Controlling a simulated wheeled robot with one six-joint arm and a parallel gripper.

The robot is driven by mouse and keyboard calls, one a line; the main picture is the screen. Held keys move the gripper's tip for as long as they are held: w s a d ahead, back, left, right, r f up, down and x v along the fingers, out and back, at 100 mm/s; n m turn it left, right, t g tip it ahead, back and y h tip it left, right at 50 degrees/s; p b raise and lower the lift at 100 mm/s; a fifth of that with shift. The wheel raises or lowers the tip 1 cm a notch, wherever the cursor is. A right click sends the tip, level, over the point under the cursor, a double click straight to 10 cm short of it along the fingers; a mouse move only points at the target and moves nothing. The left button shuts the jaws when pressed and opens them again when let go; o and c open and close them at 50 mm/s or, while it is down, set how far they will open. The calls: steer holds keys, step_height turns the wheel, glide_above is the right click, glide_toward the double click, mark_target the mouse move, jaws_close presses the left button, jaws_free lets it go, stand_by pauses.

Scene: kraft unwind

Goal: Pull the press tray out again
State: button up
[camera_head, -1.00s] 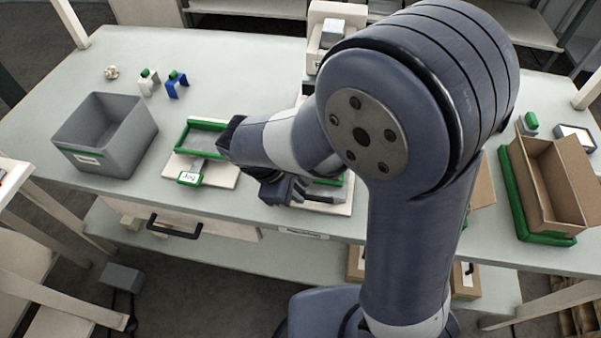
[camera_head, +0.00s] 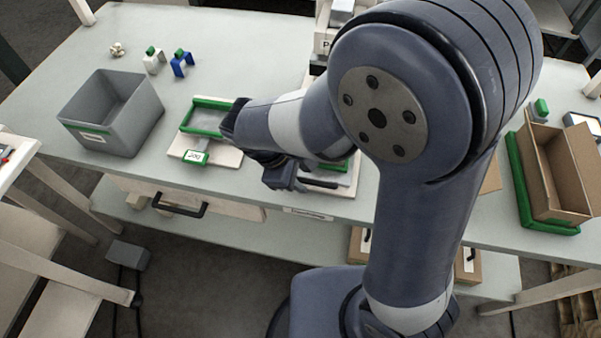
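A pale plate with green edging and a dark bar (camera_head: 322,186) lies at the table's front edge, partly hidden behind my arm. It looks like the press tray, but I cannot be sure. My gripper (camera_head: 284,180) is just left of it, over the front edge. Its fingers are small and dark, and I cannot tell whether they are open, shut or touching the bar. A white press-like machine (camera_head: 321,45) with a partly hidden label starting with "P" stands at the back, mostly behind my arm.
A green-framed fixture (camera_head: 196,157) labelled "Jog" sits left of my gripper. A cardboard box (camera_head: 563,175) in a green frame is at right.

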steer(key=v, duration=1)
steer(key=shift+a+r, duration=0.2)
steer(key=shift+r, duration=0.15)
steer(key=x, duration=1.1)
steer(key=shift+w, duration=0.25)
steer(key=shift+r, duration=0.1)
